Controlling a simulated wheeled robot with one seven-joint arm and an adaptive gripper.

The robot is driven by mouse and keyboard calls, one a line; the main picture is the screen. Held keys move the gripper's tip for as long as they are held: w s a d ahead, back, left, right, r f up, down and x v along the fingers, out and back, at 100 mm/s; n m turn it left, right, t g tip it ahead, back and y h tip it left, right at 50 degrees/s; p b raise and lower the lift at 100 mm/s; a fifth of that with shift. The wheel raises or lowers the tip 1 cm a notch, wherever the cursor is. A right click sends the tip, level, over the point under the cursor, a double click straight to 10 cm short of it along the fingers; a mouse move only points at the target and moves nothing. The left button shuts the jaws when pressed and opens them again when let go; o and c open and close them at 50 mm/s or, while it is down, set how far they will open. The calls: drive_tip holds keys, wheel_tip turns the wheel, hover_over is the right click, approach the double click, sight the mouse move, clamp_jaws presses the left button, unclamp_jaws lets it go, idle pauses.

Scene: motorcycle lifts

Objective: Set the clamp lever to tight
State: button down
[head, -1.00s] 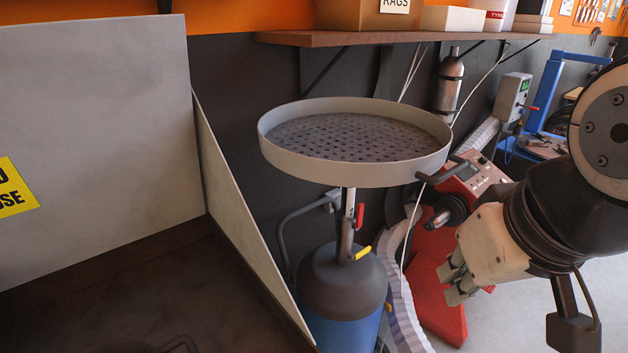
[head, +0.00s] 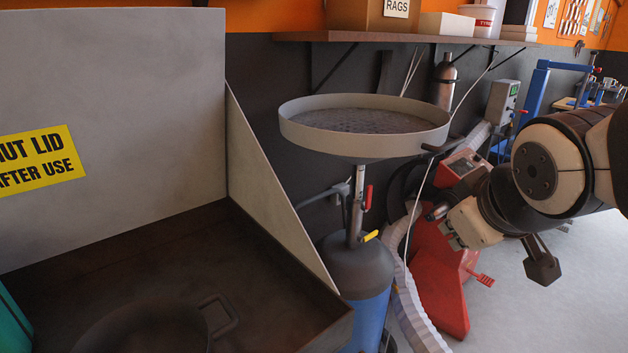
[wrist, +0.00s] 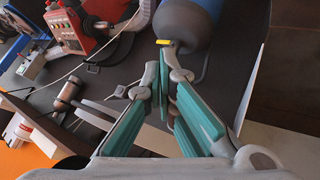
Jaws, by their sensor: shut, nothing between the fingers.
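An oil drainer with a round grey pan (head: 365,151) stands on a post above a dark-topped blue tank (head: 365,318). A red lever (head: 368,198) sits upright on the post. A yellow lever (head: 370,236) sits lower, near the tank top; it also shows in the wrist view (wrist: 164,42). I cannot tell from labels which is the clamp lever. My gripper (head: 452,240) is to the right of the post, apart from both levers. In the wrist view my gripper (wrist: 165,85) has its fingers together and empty, with the tank beyond.
A grey-walled parts washer (head: 285,190) with a dark basin stands at left. A shelf (head: 420,38) with boxes hangs above. A red machine (head: 440,265) and a pale ribbed hose (head: 408,290) lie behind my gripper. Open floor (head: 560,300) is at right.

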sight(367, 199)
drive_tip(key=w+a+f+n+t+y+b, duration=0.1)
drive_tip(key=w+f+n+t+y+b, duration=0.3)
drive_tip(key=w+f+n+b, duration=0.4)
drive_tip(key=w+a+f+n+t+y+b, duration=0.2)
drive_tip(key=w+f+n+t+y+b, duration=0.2)
drive_tip(key=w, duration=1.4)
wheel_tip(367, 199, down, 6)
drive_tip(key=n+b, duration=0.3)
drive_tip(key=n, duration=0.3)
drive_tip(key=shift+a+r+y+b, duration=0.25)
drive_tip(key=shift+a+y+b, duration=0.05)
drive_tip(key=shift+b, duration=0.05)
drive_tip(key=w, duration=1.1)
drive_tip(key=shift+w+a, duration=0.2)
drive_tip(key=shift+w, duration=0.05)
